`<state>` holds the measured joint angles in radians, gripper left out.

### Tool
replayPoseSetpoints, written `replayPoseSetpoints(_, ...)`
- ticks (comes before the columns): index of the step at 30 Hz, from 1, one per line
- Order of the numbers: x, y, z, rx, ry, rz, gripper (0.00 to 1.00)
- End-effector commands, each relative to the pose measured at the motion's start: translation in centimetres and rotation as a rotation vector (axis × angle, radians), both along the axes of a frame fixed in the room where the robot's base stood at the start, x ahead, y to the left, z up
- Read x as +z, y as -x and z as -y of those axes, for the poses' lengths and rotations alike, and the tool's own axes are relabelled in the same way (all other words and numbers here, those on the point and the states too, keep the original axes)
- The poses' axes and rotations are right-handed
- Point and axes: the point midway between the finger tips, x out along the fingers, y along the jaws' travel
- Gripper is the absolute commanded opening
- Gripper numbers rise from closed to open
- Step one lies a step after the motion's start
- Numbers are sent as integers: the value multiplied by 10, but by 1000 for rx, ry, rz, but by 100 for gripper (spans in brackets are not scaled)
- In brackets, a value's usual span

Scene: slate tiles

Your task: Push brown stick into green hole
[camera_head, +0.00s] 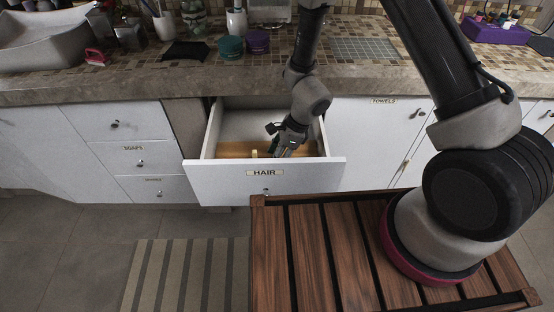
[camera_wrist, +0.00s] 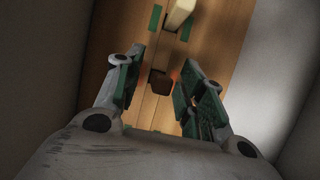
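A short brown stick (camera_wrist: 160,82) is between the fingers of my gripper (camera_wrist: 163,66) in the wrist view. A gap shows on its left, and it lies close to the right finger; I cannot tell whether they touch. The fingers are apart, with green inner pads. Two green strips (camera_wrist: 155,18) lie either side of a pale stick (camera_wrist: 180,14) on the wooden drawer floor. I cannot make out a green hole clearly. In the head view my gripper (camera_head: 284,148) reaches into the open drawer, and the brown stick cannot be made out there.
The open drawer (camera_head: 229,180) is labelled HAIR, and its side walls stand close around my gripper. The stone counter edge (camera_head: 150,84) is above and behind it. The sink, cups and jars stand on the counter. A slatted wooden surface (camera_head: 306,255) is in front.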

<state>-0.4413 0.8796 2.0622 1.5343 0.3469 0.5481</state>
Motion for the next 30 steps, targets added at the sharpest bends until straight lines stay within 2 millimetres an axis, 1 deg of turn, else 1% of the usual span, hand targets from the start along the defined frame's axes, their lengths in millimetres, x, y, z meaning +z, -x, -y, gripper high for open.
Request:
replayPoseSetpoints(2, -3, 0, -1, 0, 0, 0, 39)
replayPoseSetpoints(7, -3, 0, -2, 1, -1, 1, 39)
replayPoseSetpoints(8, -3, 0, -1, 1, -1, 1, 37)
replayPoseSetpoints(12, -3, 0, -1, 1, -1, 0, 12)
replayPoseSetpoints(13, -3, 0, -1, 1, -1, 1, 6)
replayPoseSetpoints(14, -3, 0, -1, 1, -1, 0, 3)
replayPoseSetpoints(25, -1, 0, -2, 1, -1, 2, 3)
replayPoseSetpoints(28, 5, 0, -2, 2, -2, 2, 3)
replayPoseSetpoints(30, 12, -1, -2, 3, -3, 3, 3)
